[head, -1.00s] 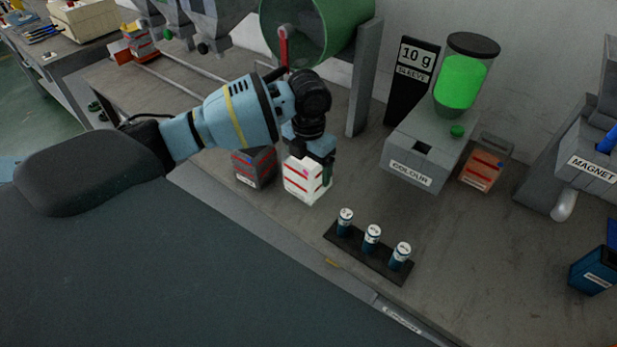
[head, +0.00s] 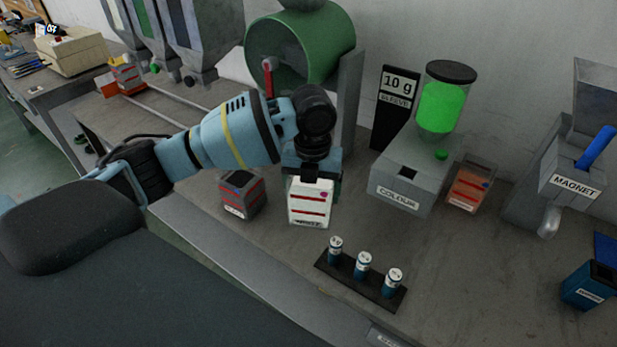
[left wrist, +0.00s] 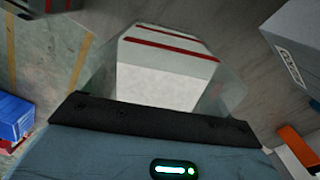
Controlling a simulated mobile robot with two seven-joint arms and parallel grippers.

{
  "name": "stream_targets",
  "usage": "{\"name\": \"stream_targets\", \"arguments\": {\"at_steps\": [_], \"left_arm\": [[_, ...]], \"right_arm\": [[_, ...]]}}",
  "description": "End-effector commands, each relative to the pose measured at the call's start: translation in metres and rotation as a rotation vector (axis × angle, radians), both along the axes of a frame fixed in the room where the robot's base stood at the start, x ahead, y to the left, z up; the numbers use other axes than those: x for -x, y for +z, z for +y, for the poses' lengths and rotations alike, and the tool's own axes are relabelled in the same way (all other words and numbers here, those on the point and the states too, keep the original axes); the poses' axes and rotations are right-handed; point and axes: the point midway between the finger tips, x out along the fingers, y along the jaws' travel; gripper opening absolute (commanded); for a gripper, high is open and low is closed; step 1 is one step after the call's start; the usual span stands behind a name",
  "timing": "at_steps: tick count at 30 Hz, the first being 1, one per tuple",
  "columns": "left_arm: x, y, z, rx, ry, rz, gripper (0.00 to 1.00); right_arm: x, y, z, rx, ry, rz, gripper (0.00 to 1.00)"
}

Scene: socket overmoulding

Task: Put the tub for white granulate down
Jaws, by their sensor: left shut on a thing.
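The tub for white granulate (head: 310,204) is white with red stripes and a label low on its front. In the head view it stands upright at the bench, right of a grey tub; I cannot tell whether its base touches the bench top. My left gripper (head: 311,174) is shut on the tub from above and behind. In the left wrist view the tub (left wrist: 165,75) fills the middle between the fingers, its pale inside or side facing the camera. My right gripper is not in view.
A dark grey tub with red stripes (head: 242,196) stands close left. A black rack (head: 340,274) with three small canisters is in front. The COLOUR dispenser (head: 400,190) and an orange-red tub (head: 468,187) stand right. The green drum (head: 305,50) is behind. Bare bench lies between rack and dispenser.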

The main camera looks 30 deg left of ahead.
Motion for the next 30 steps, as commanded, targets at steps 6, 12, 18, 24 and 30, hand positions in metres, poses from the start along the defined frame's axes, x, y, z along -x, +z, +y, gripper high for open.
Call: {"name": "stream_targets", "arguments": {"at_steps": [6, 12, 18, 24, 30], "left_arm": [[0.004, 0.005, -0.026, 0.001, 0.282, -0.005, 0.44], [0.011, 0.007, -0.05, 0.002, 0.555, -0.003, 0.44], [0.019, 0.009, -0.073, 0.003, 0.848, -0.004, 0.44], [0.029, 0.011, -0.096, 0.002, 1.149, -0.003, 0.44], [0.041, 0.013, -0.117, 0.002, 1.452, -0.002, 0.44]], "right_arm": [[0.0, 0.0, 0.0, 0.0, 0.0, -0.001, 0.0], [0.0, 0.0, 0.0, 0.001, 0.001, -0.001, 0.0], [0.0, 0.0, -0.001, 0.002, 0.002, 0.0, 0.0], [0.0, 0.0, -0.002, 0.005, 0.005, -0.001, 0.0], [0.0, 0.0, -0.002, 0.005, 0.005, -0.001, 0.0]]}}
